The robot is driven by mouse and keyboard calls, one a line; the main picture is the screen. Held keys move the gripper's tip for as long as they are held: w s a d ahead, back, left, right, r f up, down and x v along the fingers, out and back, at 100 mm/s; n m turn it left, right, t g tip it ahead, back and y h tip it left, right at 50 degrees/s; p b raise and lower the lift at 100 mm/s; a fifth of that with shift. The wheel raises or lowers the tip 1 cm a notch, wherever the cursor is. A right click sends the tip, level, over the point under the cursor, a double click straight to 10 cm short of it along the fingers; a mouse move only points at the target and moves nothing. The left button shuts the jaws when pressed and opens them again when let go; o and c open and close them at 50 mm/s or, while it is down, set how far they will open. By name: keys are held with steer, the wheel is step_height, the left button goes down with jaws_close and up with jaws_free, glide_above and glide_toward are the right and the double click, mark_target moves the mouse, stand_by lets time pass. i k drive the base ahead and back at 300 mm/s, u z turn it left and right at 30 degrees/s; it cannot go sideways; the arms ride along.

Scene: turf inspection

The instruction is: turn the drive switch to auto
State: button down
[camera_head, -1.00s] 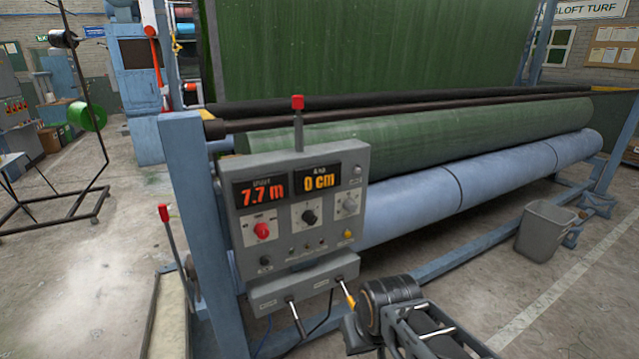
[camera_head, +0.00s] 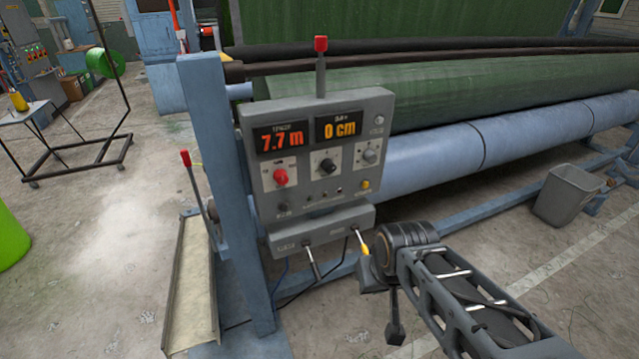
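A grey control panel (camera_head: 315,203) is mounted on a blue frame post, left of centre. It carries a red knob (camera_head: 280,177), a black selector knob (camera_head: 327,165) and a grey knob (camera_head: 369,156) in a row below two displays reading 7.7 m and 0 cm. The labels are too small to read, so I cannot tell which knob is the drive switch or where it is set. My arm comes in from the lower right. My gripper (camera_head: 394,325) seems to be the dark part below its wrist, below and right of the panel and apart from the knobs. Its fingers cannot be made out.
Two small levers, one yellow-tipped (camera_head: 364,249), stick out below the panel. A red-topped lever (camera_head: 190,172) stands left of the post beside a long tray (camera_head: 177,300). A grey bin (camera_head: 569,197) is at right. Open floor lies at left.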

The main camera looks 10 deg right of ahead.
mark_target(281, 176)
steer(key=u, duration=0.3)
steer(key=k, duration=1.05)
steer(key=u, duration=1.5)
steer(key=i, duration=0.7)
steer(key=z, duration=0.55)
steer(key=i, duration=0.5)
steer(key=z, duration=0.5)
